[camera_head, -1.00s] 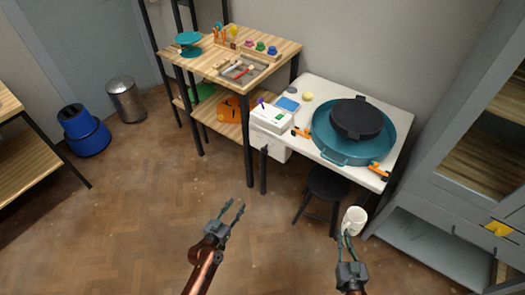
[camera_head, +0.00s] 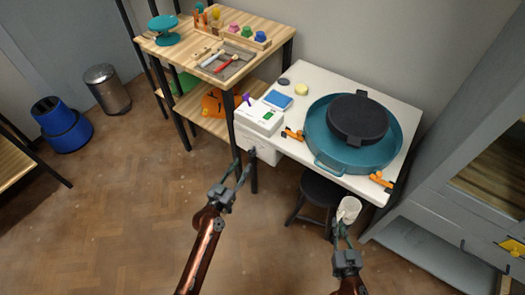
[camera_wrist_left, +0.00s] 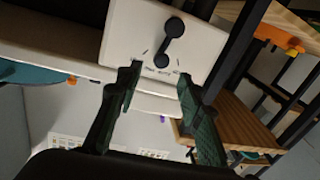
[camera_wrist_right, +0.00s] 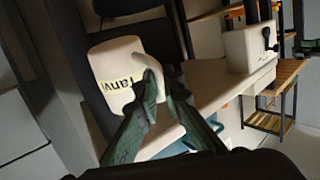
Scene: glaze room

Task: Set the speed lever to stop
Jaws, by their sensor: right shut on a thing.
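The speed lever (camera_wrist_left: 170,42) is a dark bar with round ends on the front of a white control box (camera_wrist_left: 125,35), with small printed marks below it. In the head view the control box (camera_head: 258,118) is at the wheel table's left end. The lever and box also show in the right wrist view (camera_wrist_right: 269,40). My left gripper (camera_head: 243,168) is open and empty in front of the box; in the left wrist view its fingertips (camera_wrist_left: 158,76) are just below the lever, apart from it. My right gripper (camera_head: 340,229) is shut on the handle of a white mug (camera_wrist_right: 115,68).
A white table (camera_head: 400,110) bears a teal basin (camera_head: 320,150) with a black wheel head (camera_head: 358,118) and orange clamps. A black stool (camera_head: 318,187) stands under it. A wooden shelf (camera_head: 180,45) with tools is left, a grey cabinet (camera_head: 425,215) right.

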